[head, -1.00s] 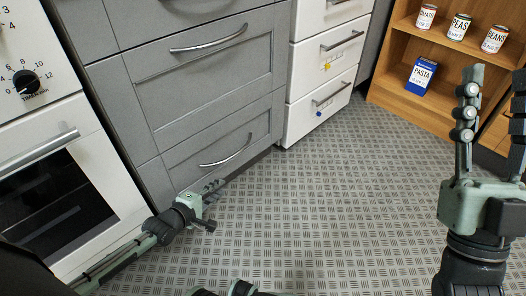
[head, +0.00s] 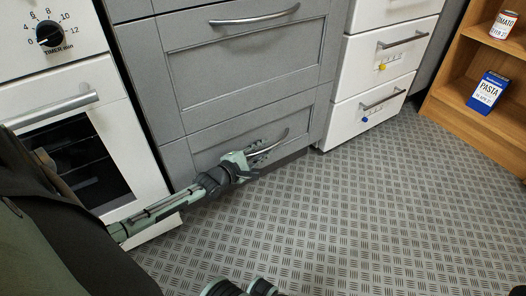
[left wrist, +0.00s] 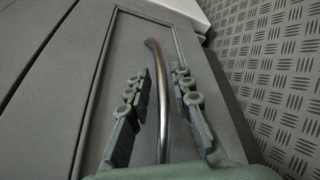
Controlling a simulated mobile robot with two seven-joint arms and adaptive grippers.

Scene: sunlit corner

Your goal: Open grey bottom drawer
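The grey bottom drawer (head: 303,112) is the lowest front of the grey cabinet, and it looks shut, flush with the front above. It has a curved metal handle (head: 284,138). My left gripper (head: 262,151) is at this handle, low over the floor, and hides the handle's left part. In the left wrist view the open fingers (left wrist: 160,74) stand on either side of the handle (left wrist: 164,120), with gaps between them and the bar. The drawer front (left wrist: 122,62) lies behind them.
A grey upper drawer (head: 250,65) with its own handle is above. An oven (head: 130,165) stands to the left. White drawers (head: 372,108) stand to the right. A wooden shelf (head: 450,108) with a pasta box (head: 488,92) is further right. The patterned floor (head: 340,220) in front is clear.

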